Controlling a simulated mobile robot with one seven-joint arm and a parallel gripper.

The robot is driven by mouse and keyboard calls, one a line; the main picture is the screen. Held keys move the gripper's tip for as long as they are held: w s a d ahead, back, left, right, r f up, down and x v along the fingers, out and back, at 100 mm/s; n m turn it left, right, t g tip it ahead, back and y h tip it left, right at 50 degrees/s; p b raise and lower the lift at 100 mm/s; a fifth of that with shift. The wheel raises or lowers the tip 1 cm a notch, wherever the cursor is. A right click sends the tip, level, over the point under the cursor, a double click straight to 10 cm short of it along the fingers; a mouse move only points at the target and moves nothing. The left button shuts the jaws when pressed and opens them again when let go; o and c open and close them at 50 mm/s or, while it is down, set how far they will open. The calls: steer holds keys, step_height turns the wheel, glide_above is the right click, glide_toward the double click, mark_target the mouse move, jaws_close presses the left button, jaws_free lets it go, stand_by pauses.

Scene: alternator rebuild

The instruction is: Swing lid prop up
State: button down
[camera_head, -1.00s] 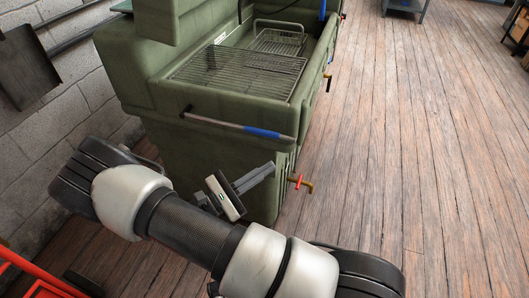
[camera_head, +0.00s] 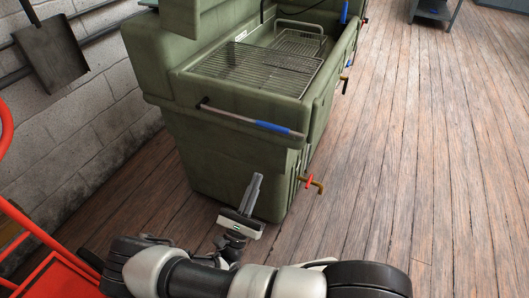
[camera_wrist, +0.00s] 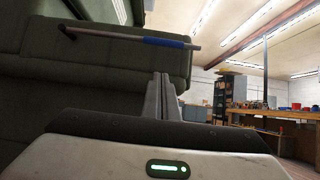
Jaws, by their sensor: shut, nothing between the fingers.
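The lid prop (camera_head: 240,117) is a thin grey rod with a blue grip (camera_head: 272,127) toward its right end. It lies along the end wall of the green washer tank (camera_head: 225,165), just below the rim, sloping slightly down to the right from a dark pivot at its left end. In the wrist view the prop (camera_wrist: 122,37) runs across the upper part, with its blue grip (camera_wrist: 163,42) above the fingers. My gripper (camera_head: 256,177) is shut and empty, fingers pointing toward the tank, below the prop and apart from it. It also shows in the wrist view (camera_wrist: 163,76).
Wire racks (camera_head: 258,70) lie inside the open tank. A brass tap with a red handle (camera_head: 309,182) sticks out at its lower right. A red cart (camera_head: 45,260) stands at lower left, and a shovel (camera_head: 51,54) hangs on the wall.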

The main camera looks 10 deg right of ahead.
steer(key=s+a+r+p+x, duration=0.1)
steer(key=p+x, duration=0.5)
steer(key=x, duration=0.6)
steer(key=shift+d+r, duration=0.2)
steer(key=shift+r, duration=0.65)
steer(key=shift+r, duration=0.1)
